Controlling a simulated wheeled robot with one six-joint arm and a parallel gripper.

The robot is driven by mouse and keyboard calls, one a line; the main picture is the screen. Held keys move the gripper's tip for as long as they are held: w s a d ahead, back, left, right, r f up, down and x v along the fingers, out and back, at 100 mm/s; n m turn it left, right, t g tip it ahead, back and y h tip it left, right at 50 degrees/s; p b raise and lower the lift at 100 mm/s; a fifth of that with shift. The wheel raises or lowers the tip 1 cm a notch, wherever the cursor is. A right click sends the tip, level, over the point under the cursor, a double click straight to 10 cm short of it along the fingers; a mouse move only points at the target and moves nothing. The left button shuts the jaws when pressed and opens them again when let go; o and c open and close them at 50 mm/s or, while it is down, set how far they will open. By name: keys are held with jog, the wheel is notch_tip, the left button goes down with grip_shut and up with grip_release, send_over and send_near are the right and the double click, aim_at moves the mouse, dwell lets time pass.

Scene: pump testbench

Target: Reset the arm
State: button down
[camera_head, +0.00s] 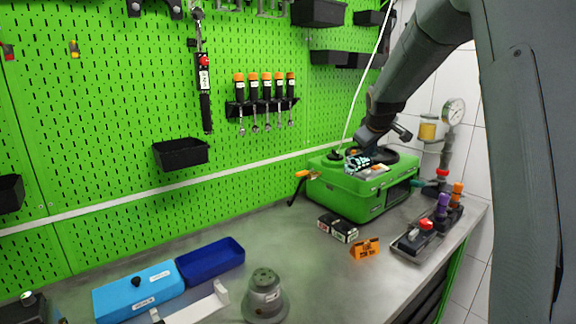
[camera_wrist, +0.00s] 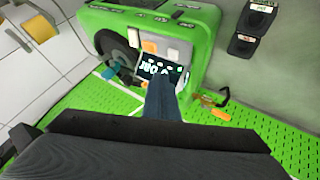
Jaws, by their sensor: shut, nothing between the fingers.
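My arm comes down from the upper right in the head view. Its end, my gripper (camera_head: 368,140), is over the top of a green pump test box (camera_head: 345,191) on the bench. In the wrist view my gripper (camera_wrist: 162,88) is shut and empty, its fingers pointing at the box's dark display (camera_wrist: 170,72) with light blue characters. The fingers cover part of the display's lower edge. I cannot tell whether the fingertips touch the box.
An orange-handled tool (camera_head: 300,184) is beside the box. Small black boxes (camera_head: 338,228), an orange holder (camera_head: 365,248) and a tray of coloured-top parts (camera_head: 428,232) are in front and right. A pressure gauge (camera_head: 453,112) is behind. The bench middle is mostly clear.

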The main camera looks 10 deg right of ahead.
jog(key=s+a+f+m+g, duration=0.2)
jog(key=s+a+f, duration=0.3)
jog(key=s, duration=0.8)
jog(key=s+a+f+m+g+y, duration=0.1)
jog(key=s+a+f, duration=0.4)
jog(key=s, duration=0.9)
jog(key=s+a+f+m+g+y, duration=0.1)
jog(key=s+a+f+g, duration=0.3)
jog(key=s+f, duration=0.5)
jog(key=shift+s+a+f+m+b, duration=0.15)
jog(key=shift+s+m, duration=0.15)
jog(key=shift+s, duration=0.45)
jog(key=shift+s+a+r+m+b, duration=0.15)
jog(key=shift+s+m, duration=0.15)
jog(key=shift+s, duration=0.5)
jog(key=shift+s+a+f+m+b, duration=0.15)
jog(key=shift+s+m, duration=0.15)
jog(key=shift+s, duration=0.45)
